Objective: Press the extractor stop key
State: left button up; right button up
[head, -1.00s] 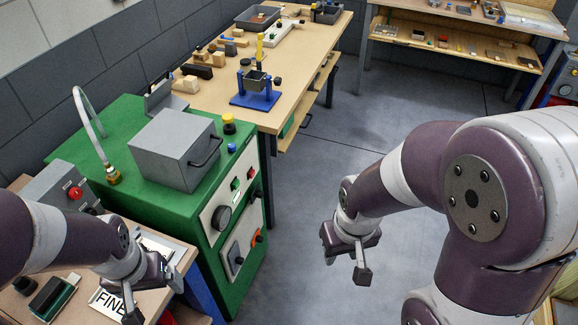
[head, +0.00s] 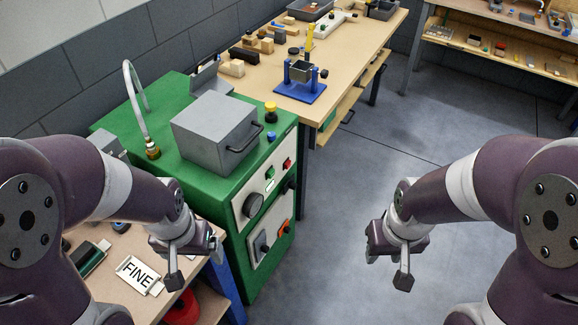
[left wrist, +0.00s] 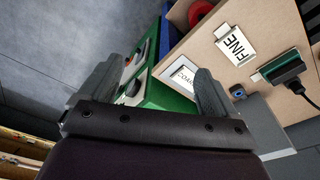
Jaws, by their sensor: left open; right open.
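The green machine (head: 185,120) has a front panel with a small red key (head: 287,164) and a small green key (head: 270,172). I cannot read any label that says which is the extractor stop key. My left gripper (head: 192,262) is open and empty, left of and below those keys in the picture, apart from the panel. The left wrist view shows its spread fingers (left wrist: 152,88) with the machine (left wrist: 172,98) beyond. My right gripper (head: 388,266) is open and empty over the floor, right of the machine.
A grey box with a handle (head: 215,130) and a hose (head: 130,90) are on the machine. A small table at lower left holds a FINE sign (head: 138,275). The floor (head: 345,200) right of the machine is clear.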

pick_arm(q)
jog(key=c, duration=0.5)
jog(key=shift+w+d, duration=0.3)
jog(key=shift+d, duration=0.05)
grip_shut()
jog(key=shift+s+a, duration=0.15)
jog(key=shift+a, duration=0.05)
dwell(0.5)
